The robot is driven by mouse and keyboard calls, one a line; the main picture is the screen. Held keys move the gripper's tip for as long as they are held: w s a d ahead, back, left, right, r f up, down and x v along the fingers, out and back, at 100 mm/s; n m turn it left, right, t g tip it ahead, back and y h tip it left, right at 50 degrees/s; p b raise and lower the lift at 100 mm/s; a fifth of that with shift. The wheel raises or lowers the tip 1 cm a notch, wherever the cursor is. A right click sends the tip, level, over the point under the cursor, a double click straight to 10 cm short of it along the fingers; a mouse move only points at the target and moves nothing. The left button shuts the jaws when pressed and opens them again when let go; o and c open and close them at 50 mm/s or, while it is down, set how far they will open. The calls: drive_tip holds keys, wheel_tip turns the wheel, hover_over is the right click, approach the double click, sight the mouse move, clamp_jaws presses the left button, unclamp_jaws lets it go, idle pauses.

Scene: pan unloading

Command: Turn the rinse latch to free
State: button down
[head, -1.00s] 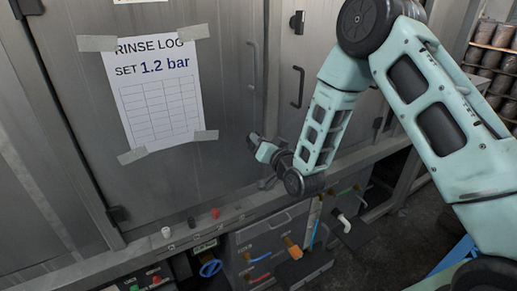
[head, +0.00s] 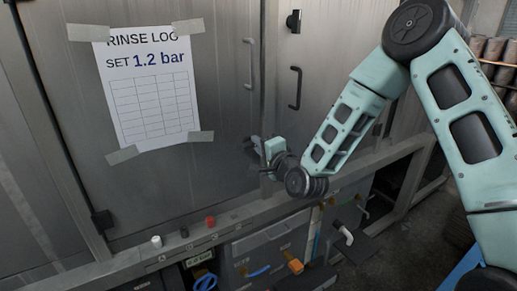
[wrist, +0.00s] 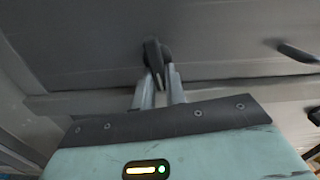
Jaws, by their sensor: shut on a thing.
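The latch (wrist: 152,52) is a small dark lever on a round base, fixed to the grey metal panel, at the top middle of the wrist view. It points down, slightly tilted. My gripper (wrist: 160,78) has its two pale fingers on either side of the lever's lower end, shut on it. In the head view my gripper (head: 260,149) is against the cabinet front, low beside the door seam. The latch cannot be told apart from the fingers there. A similar dark latch (head: 293,21) sits higher on the right door.
A taped sheet (head: 150,85) reads "RINSE LOG SET 1.2 bar". Two door handles (head: 249,64) (head: 295,88) stand above my gripper. A ledge below carries a white knob (head: 156,241) and a red knob (head: 210,222). An orange valve (head: 295,267) and pipework lie underneath.

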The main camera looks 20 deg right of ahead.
drive_tip(key=shift+d+f+m, duration=0.1)
drive_tip(key=shift+m, duration=0.9)
drive_tip(key=c, duration=1.4)
unclamp_jaws()
drive_tip(key=shift+c, duration=0.2)
